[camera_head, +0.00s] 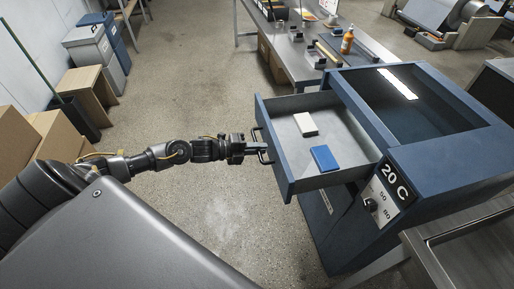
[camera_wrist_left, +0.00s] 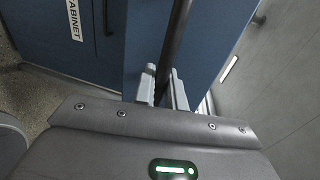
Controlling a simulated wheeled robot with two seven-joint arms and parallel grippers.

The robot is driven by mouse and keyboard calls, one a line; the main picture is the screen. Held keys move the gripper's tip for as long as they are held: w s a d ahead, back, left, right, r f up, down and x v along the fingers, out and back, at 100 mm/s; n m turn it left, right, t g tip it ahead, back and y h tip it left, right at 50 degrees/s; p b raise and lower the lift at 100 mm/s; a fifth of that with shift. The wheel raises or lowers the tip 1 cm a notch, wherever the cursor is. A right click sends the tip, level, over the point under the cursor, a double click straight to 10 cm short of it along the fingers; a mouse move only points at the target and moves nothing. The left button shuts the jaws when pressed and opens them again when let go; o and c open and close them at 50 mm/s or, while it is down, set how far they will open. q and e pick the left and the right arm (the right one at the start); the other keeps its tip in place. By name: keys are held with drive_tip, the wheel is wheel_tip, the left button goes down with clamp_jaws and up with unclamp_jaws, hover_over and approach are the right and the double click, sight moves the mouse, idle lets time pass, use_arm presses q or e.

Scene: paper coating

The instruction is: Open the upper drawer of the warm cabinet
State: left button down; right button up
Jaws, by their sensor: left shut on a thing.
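The warm cabinet (camera_head: 345,232) is a dark blue unit at the right, with a "20 C" display and a knob on its front side. Its upper drawer (camera_head: 278,150) is pulled out to the left, and its inside shows. A white block (camera_head: 305,124) and a blue block (camera_head: 324,158) lie in the drawer. My left gripper (camera_head: 256,148) is shut on the dark bar handle (camera_head: 263,135) at the drawer's front. In the left wrist view the fingers (camera_wrist_left: 162,85) close around the handle (camera_wrist_left: 177,40). My right gripper is not in view.
A work table (camera_head: 330,74) with an orange bottle (camera_head: 347,40) and small items stands behind the drawer. A metal bench (camera_head: 470,245) is at the lower right. Cardboard boxes (camera_head: 55,137) and bins (camera_head: 88,47) line the left wall. The floor (camera_head: 175,95) between is clear.

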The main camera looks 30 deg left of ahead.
use_arm(q)
drive_tip(key=c, duration=1.5)
unclamp_jaws()
drive_tip(key=shift+c, duration=0.2)
drive_tip(key=b+v, duration=0.2)
drive_tip(key=v, duration=0.8)
drive_tip(key=shift+s+a, duration=0.25)
drive_tip(key=shift+a, duration=0.05)
